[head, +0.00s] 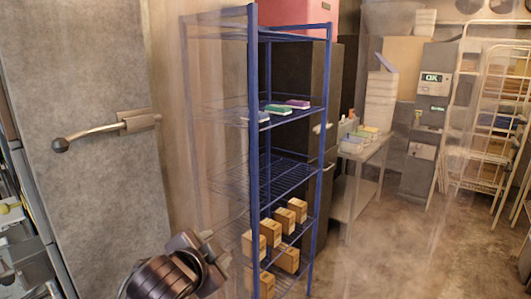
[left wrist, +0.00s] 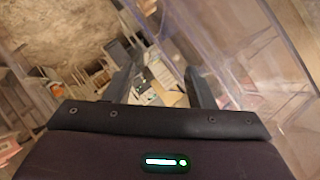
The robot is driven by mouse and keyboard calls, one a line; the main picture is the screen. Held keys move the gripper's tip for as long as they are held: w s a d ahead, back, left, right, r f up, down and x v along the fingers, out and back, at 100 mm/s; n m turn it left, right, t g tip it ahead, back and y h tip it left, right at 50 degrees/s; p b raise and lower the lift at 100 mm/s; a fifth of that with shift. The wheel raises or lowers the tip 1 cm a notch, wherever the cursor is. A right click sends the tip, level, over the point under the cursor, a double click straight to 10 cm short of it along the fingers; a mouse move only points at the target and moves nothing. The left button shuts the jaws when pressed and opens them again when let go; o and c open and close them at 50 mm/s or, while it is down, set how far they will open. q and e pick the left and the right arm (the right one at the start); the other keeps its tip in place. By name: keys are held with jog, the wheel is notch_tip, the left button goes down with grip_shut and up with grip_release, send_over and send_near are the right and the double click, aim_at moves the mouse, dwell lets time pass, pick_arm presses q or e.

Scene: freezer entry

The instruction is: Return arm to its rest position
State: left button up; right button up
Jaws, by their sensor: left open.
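My left arm reaches in at the bottom left of the head view, and its dark gripper end (head: 207,257) is in front of the lower part of the blue wire rack (head: 253,130). In the left wrist view the left gripper (left wrist: 162,82) has its two dark fingers apart, with nothing between them. The picture behind the fingers is tilted, with small, unclear furniture. My right arm and gripper are not in view.
A grey door (head: 90,190) with a lever handle (head: 110,130) stands at left. Clear plastic strips (left wrist: 235,35) hang close to the left gripper. The rack holds small coloured packs (head: 278,109) and several brown boxes (head: 283,222). Open floor (head: 385,255) lies at right.

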pick_arm(q)
jog(key=s+a+f+n+g+y, duration=0.1)
jog(key=s+a+f+n+g, duration=0.4)
jog(key=s+f, duration=0.7)
jog(key=s+a+f+n+g+y, duration=0.1)
jog(key=s+a+f+n+g, duration=0.35)
jog(key=s+f, duration=0.7)
notch_tip(320, 180, down, 35)
jog(key=s+b, duration=0.2)
jog(key=b, duration=0.2)
jog(key=s+a+f+g+b, duration=0.2)
jog(key=s+a+f, duration=0.1)
jog(key=s+f, duration=1.6)
jog(key=shift+s+f+y, duration=0.25)
jog(key=shift+f+y, duration=0.05)
jog(key=shift+f, duration=0.1)
jog(key=shift+a, duration=0.1)
